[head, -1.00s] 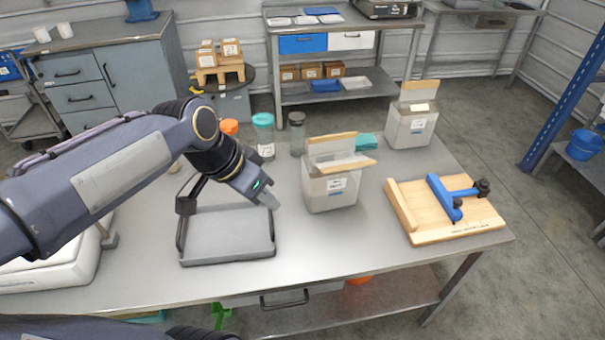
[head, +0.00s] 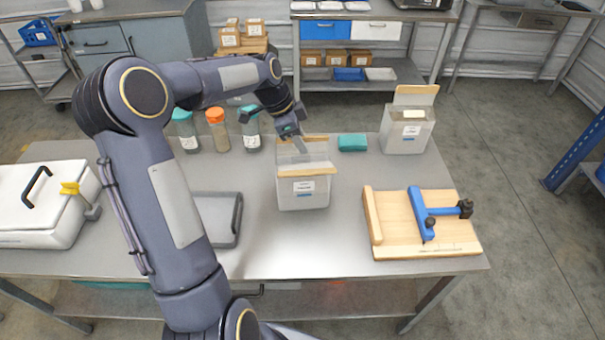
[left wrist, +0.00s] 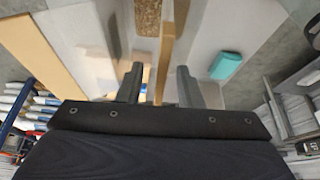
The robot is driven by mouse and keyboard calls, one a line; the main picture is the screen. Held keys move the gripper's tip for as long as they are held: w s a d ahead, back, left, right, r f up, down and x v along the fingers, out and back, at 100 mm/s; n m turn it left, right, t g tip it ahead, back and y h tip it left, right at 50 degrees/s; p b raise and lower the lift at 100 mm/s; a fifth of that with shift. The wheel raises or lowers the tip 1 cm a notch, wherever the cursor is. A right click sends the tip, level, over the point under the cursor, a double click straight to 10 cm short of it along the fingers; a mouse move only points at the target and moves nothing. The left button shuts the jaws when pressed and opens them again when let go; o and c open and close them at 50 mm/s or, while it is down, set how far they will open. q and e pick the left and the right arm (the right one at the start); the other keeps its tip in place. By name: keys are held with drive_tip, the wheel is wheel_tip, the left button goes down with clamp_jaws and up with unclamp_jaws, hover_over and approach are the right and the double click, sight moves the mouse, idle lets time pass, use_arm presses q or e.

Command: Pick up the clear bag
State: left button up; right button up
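My left gripper (head: 299,143) is above the near white box, with its fingers pointing down. In the left wrist view its two fingers (left wrist: 159,82) are apart, and the edge of a tan panel shows between them; I cannot tell whether they touch it. The white box (head: 303,194) has a label and tan upper flaps, and a greyish, see-through-looking area shows between the flaps. I cannot make out a separate clear bag with certainty. Speckled brown material (left wrist: 147,14) shows at the top of the wrist view. My right gripper is out of view.
A second white box (head: 406,133) stands at the back right, with a teal block (head: 352,142) to its left. A wooden board with a blue clamp (head: 422,215) lies on the right. Lidded jars (head: 217,132) stand behind. A grey tray (head: 224,235) is partly behind my arm.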

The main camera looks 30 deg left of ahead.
use_arm(q)
drive_tip(key=shift+x, duration=0.85)
drive_tip(key=shift+f, duration=0.1)
drive_tip(key=shift+f, duration=0.2)
clamp_jaws()
drive_tip(key=shift+r, duration=0.1)
